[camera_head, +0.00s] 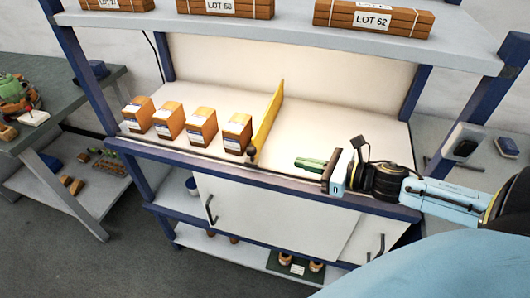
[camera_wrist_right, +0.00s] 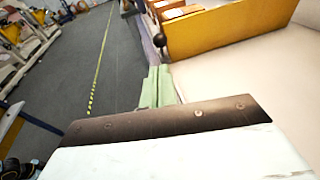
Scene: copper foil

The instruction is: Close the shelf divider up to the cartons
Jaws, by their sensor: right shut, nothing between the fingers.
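A yellow shelf divider (camera_head: 266,122) stands upright on the white shelf, with a dark knob at its front end. Several orange-brown cartons stand in a row to its left; the nearest carton (camera_head: 237,133) is close beside the divider. In the right wrist view the divider (camera_wrist_right: 230,32) and its dark knob (camera_wrist_right: 160,40) are ahead, with cartons (camera_wrist_right: 180,12) beyond. My right gripper (camera_head: 298,163), with green fingers, is shut and empty above the shelf's front part, right of the divider and apart from it. The fingers also show in the right wrist view (camera_wrist_right: 158,85). My left gripper is not in view.
The shelf (camera_head: 350,130) is bare right of the divider. An upper shelf (camera_head: 290,38) holds bundles labelled LOT. Blue posts frame both sides. Sliding doors with handles are below. A side table (camera_head: 60,110) with clutter stands at left.

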